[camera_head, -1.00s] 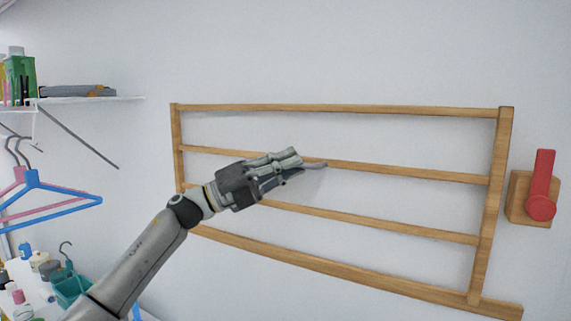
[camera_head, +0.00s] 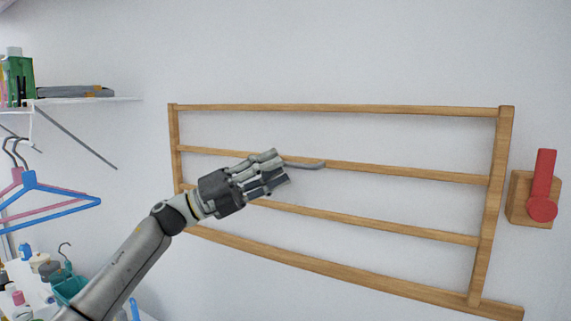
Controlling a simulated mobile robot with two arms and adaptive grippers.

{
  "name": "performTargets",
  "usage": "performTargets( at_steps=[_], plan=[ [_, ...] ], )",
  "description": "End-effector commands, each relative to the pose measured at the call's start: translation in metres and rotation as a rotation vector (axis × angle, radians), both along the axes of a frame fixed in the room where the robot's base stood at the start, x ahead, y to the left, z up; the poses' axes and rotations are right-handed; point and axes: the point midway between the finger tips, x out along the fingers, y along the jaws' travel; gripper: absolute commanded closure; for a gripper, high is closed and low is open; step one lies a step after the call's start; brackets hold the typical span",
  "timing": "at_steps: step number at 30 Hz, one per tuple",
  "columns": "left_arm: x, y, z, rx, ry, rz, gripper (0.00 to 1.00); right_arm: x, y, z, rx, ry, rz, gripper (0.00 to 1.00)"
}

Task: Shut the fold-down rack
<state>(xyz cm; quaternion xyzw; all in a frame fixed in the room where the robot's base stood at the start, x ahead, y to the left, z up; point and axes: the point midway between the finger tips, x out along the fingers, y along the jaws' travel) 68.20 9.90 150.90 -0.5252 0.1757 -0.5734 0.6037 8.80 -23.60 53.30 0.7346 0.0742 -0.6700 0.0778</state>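The fold-down rack (camera_head: 494,185) is a wooden frame with several horizontal bars. It stands upright, close against the white wall. A thin grey handle (camera_head: 305,165) shows on its second bar from the top, left of the middle. My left gripper (camera_head: 277,168) is in front of the rack's left half, just left of the handle, with nothing seen in it. Its fingers overlap in the view, so I cannot tell how far apart they are. It hides short parts of the middle bars. My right gripper is not in view.
A red lever (camera_head: 545,180) points up on a wooden block (camera_head: 521,195) right of the rack. A white shelf (camera_head: 90,101) with bottles is at upper left. Blue and pink hangers (camera_head: 50,190) hang below it. The wall above the rack is clear.

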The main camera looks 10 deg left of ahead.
Motion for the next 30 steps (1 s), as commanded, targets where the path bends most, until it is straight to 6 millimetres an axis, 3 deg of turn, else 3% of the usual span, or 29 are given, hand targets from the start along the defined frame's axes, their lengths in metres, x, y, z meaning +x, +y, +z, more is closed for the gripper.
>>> performTargets(
  at_steps=[6, 12, 30],
  plan=[
    [-0.014, 0.043, -0.019, 0.000, 0.000, 0.000, 0.68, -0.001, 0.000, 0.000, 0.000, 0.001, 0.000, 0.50],
    [-0.024, 0.067, -0.028, -0.001, -0.003, -0.003, 0.68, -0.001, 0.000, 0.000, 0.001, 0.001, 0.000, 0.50],
    [-0.026, 0.073, -0.030, -0.001, -0.005, -0.004, 0.68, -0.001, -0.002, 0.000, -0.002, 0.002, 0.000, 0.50]
  ],
)
